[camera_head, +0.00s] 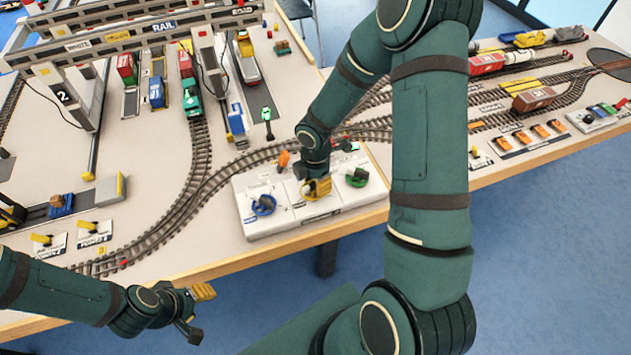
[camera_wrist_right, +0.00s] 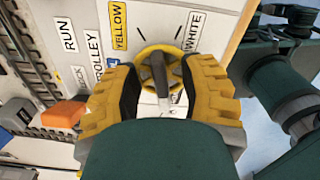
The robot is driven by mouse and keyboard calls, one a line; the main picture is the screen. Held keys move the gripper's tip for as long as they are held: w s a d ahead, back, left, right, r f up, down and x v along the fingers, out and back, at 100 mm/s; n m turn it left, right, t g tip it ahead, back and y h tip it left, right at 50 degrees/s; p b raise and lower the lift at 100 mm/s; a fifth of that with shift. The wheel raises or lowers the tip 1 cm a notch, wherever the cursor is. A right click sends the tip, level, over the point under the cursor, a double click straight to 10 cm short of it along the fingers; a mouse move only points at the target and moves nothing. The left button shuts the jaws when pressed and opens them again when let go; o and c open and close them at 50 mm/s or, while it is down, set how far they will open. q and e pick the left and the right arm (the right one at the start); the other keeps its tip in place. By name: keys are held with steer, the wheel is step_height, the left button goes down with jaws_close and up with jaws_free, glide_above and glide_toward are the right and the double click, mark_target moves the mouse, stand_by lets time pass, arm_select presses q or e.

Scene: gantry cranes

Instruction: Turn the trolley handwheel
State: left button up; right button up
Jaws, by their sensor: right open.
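A yellow handwheel (camera_wrist_right: 158,48) sits on a white control panel, beside TROLLEY, YELLOW and WHITE labels in the wrist view. My right gripper (camera_wrist_right: 168,88) is open, with its yellow fingers on either side of the wheel. I cannot tell whether they touch it. In the head view my right gripper (camera_head: 316,190) points down at the middle of the control console (camera_head: 265,226) and mostly hides this wheel. A blue handwheel (camera_head: 263,206) is to its left and a green one (camera_head: 356,177) to its right. My left gripper (camera_head: 199,312) is open and empty off the table's front edge.
An orange lever (camera_head: 283,160) stands behind the console, close to my right gripper. Rail tracks (camera_head: 190,195) curve around the console's left and back. Gantry cranes (camera_head: 140,30) stand at the back left. Open floor lies in front of the table.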

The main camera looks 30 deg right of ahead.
step_height(320, 180, up, 12)
stand_by(0.5)
steer(key=shift+a+f, duration=0.1)
steer(key=shift+f, duration=0.05)
stand_by(0.9)
